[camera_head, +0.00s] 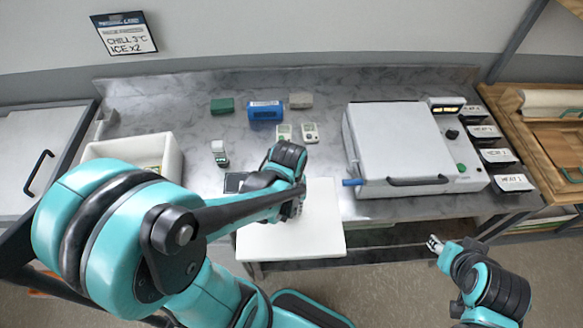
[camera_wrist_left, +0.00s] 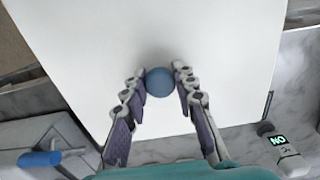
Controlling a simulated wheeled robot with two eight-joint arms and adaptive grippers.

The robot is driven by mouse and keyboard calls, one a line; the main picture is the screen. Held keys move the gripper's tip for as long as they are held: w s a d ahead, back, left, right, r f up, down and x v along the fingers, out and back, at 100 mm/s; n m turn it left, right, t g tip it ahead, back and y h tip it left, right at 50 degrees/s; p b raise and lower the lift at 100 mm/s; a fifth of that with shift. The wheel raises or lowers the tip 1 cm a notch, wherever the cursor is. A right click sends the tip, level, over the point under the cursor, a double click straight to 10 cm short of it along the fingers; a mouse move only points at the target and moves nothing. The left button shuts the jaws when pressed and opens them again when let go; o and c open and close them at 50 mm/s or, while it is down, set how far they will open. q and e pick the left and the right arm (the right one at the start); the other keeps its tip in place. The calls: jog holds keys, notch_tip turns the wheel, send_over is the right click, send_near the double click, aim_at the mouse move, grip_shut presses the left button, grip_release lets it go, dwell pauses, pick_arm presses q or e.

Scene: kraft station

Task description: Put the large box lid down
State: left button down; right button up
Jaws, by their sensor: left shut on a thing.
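The large box lid (camera_head: 318,235) is a flat white panel in front of me, and it overhangs the worktop's front edge. It fills much of the left wrist view (camera_wrist_left: 200,40), with a round blue knob (camera_wrist_left: 160,82) on it. My left gripper (camera_head: 296,205) is over the lid with its fingers on either side of the knob, shut on it (camera_wrist_left: 160,90). I cannot tell whether the lid rests on the worktop or hangs just above it. My right gripper (camera_head: 435,244) is empty, low in front of the worktop; its jaw opening is too small to judge.
An open white box (camera_head: 172,158) stands left on the marble worktop (camera_head: 185,100). A grey machine (camera_head: 392,140) with a blue side handle stands right of the lid. A small bottle (camera_head: 219,154), two white devices, and green, blue and grey blocks stand behind. Black bins line the right edge.

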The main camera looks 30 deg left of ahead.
pick_arm(q)
jog(key=w+a, duration=0.2)
jog(key=w, duration=0.2)
jog(key=w+a+b, duration=0.1)
jog(key=w+a, duration=0.2)
jog(key=w, duration=0.1)
jog(key=w+a, duration=0.3)
jog(key=w, duration=0.1)
jog(key=shift+w+b, duration=0.3)
jog(key=shift+w, duration=0.1)
jog(key=shift+w+a+f, duration=0.2)
jog(key=shift+w+f, duration=0.05)
jog(key=shift+w, duration=0.05)
jog(key=shift+f+b, duration=0.65)
jog(key=shift+f, duration=0.9)
jog(key=shift+s, duration=0.1)
jog(key=shift+f, duration=0.2)
jog(key=c, duration=1.2)
grip_release()
jog(key=shift+r, duration=0.1)
jog(key=shift+r, duration=0.1)
